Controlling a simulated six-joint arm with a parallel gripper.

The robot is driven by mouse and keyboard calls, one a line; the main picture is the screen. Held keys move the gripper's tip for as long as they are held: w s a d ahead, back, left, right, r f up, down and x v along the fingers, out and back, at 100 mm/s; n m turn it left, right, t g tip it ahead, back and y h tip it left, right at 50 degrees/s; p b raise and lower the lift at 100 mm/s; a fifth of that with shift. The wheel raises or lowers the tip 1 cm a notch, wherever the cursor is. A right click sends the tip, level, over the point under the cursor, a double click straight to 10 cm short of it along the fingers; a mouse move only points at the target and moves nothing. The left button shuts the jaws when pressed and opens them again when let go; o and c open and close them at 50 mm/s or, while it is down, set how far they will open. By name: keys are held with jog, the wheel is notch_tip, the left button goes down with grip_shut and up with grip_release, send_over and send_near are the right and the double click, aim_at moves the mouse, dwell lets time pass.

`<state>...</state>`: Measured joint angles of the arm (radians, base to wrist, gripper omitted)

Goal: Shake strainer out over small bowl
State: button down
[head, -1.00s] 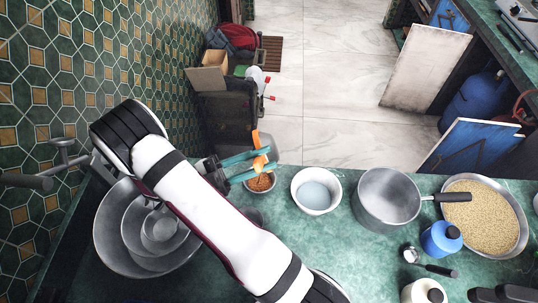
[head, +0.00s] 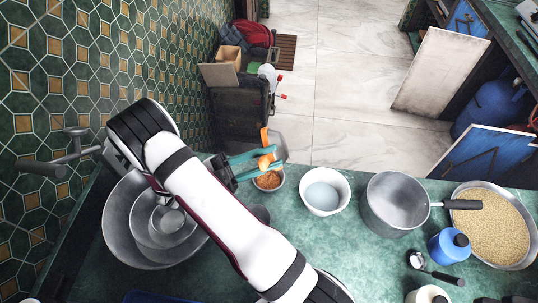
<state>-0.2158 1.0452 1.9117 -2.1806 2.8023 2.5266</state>
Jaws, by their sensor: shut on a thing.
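My gripper (head: 256,164), with teal fingers, is shut on the orange handle of the strainer (head: 265,137). A grey rounded shape, seemingly the strainer's mesh, shows beside the handle, partly hidden by it and hard to make out. The gripper and handle are at the counter's far edge. A small bowl (head: 280,187) with orange-brown grains lies just below them in the picture. The fingers overlap the bowl's upper edge. I cannot tell the height between strainer and bowl.
A white bowl (head: 340,201) with a pale bluish content stands right of the small bowl, then a grey saucepan (head: 372,218) and a wide pan of grains (head: 525,250). Nested metal bowls (head: 118,225) are left, partly behind my arm.

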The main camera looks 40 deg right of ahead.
jog(key=s+d+f+t+y, duration=0.3)
jog(key=s+d+t+y, duration=0.3)
jog(key=d+y, duration=0.55)
notch_tip(320, 180, down, 7)
jog(key=d+t+y, duration=0.1)
jog(key=t+y, duration=0.3)
jog(key=y, duration=0.4)
jog(key=shift+s+d+r, duration=0.15)
jog(key=shift+s+d, duration=0.15)
jog(key=shift+s, duration=0.15)
dwell(0.9)
